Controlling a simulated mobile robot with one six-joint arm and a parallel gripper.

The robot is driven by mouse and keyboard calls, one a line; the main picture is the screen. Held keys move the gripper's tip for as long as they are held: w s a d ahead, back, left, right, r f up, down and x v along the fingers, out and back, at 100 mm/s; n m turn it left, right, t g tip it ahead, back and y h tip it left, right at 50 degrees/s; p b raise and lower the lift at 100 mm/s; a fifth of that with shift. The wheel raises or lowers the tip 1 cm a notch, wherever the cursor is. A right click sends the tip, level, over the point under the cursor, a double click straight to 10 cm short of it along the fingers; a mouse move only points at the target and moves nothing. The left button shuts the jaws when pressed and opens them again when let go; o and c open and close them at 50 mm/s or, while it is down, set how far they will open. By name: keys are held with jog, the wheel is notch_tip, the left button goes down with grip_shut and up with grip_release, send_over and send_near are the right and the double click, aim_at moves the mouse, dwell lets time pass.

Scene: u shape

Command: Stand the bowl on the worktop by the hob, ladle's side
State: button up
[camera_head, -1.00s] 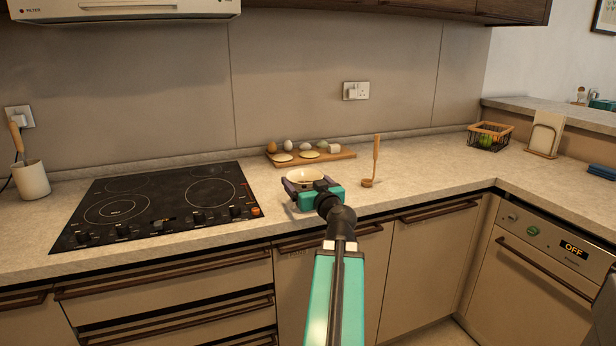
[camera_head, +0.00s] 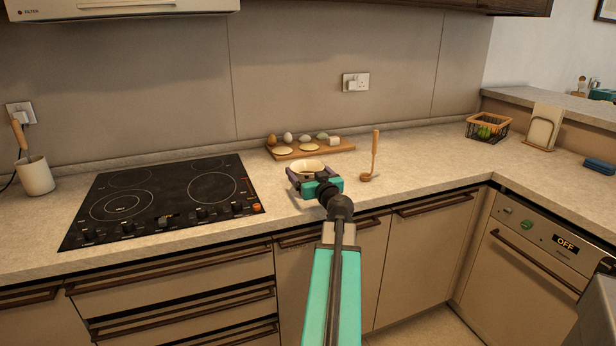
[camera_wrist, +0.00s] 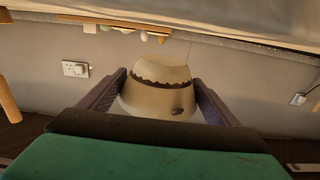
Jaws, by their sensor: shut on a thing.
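A cream bowl (camera_head: 308,164) is held upright in my gripper (camera_head: 312,180), between its two dark fingers, right of the hob (camera_head: 160,200). In the wrist view, which shows the scene upside down, the bowl (camera_wrist: 158,85) has a brown wavy band and a dark spot. Wall shows past its base there, so it appears to be slightly above the worktop (camera_head: 430,170). The wooden ladle (camera_head: 375,157) stands upright on the worktop, a short way right of my gripper and apart from it.
A wooden board (camera_head: 340,147) with eggs and flat round pieces lies behind the bowl. A utensil pot (camera_head: 35,177) stands left of the hob. A wire basket (camera_head: 488,132) and a holder (camera_head: 543,128) stand far right. Worktop between ladle and basket is clear.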

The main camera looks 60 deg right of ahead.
aim_at(307, 166)
jog(key=shift+w+d+f, duration=0.1)
jog(key=shift+w+d, duration=0.3)
jog(key=shift+d, duration=0.4)
jog(key=shift+w+d+f, duration=0.1)
jog(key=shift+w+d, duration=0.25)
jog(key=shift+d, duration=0.4)
jog(key=shift+f+p, duration=0.35)
jog(key=shift+f, duration=1.35)
jog(key=shift+f+b, duration=0.2)
jog(key=shift+b, duration=0.15)
jog(key=o, duration=1.2)
jog(key=shift+r, duration=0.2)
